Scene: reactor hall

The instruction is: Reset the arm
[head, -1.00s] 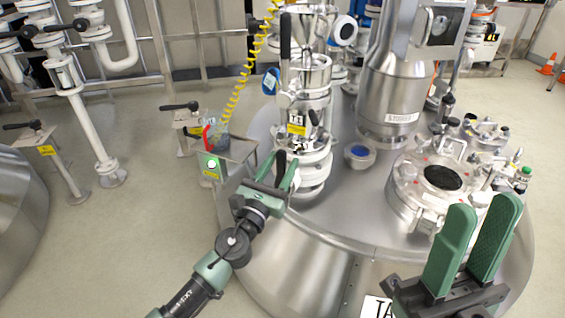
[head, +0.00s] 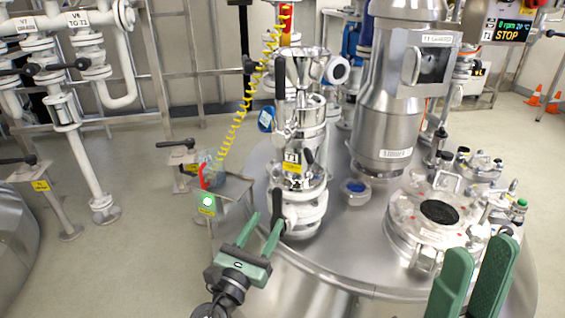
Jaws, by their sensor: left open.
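My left gripper (head: 265,218) is open. Its two green fingers point up and away, towards the lower left of the steel valve column (head: 297,130) on the reactor lid. A black lever handle (head: 278,208) stands at the column's foot, close to the right finger. I cannot tell whether they touch, and I see nothing held between the fingers. Most of my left arm is below the picture's edge. My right gripper (head: 482,245) is at the lower right, its two green fingers upright and apart with nothing between them. Its base is cut off by the bottom edge.
The domed reactor lid (head: 350,240) carries a round port (head: 440,212) at right and a large steel motor housing (head: 385,110). White pipes (head: 75,120) stand far left. Floor between is clear.

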